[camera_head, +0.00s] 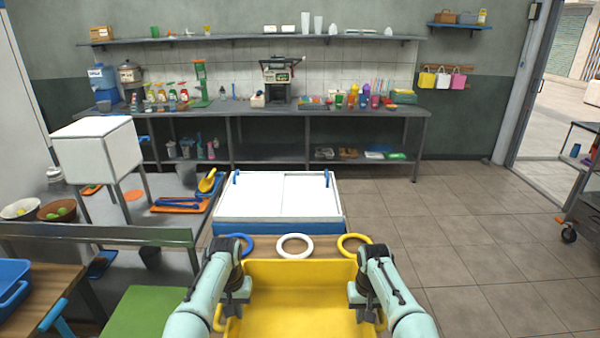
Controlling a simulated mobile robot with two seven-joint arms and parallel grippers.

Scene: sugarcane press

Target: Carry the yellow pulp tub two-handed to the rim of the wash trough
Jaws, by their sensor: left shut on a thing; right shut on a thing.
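The yellow pulp tub (298,300) is in the bottom middle of the head view, its near part cut off by the frame. It looks empty inside. My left gripper (236,300) is shut on the tub's left side, by a yellow loop handle. My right gripper (364,300) is shut on its right side, by the matching handle. The fingertips are partly hidden by the wrists. The tub looks roughly level. I cannot tell for sure which thing is the wash trough; a grey metal counter with a raised rail (95,234) stands at the left.
Just beyond the tub, blue, white (294,246) and yellow rings lie on a wooden surface. Behind them stands a blue chest with white lids (280,195). A green-topped surface (143,312) and a blue bin (12,283) are at the lower left. Tiled floor (480,250) is open at right.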

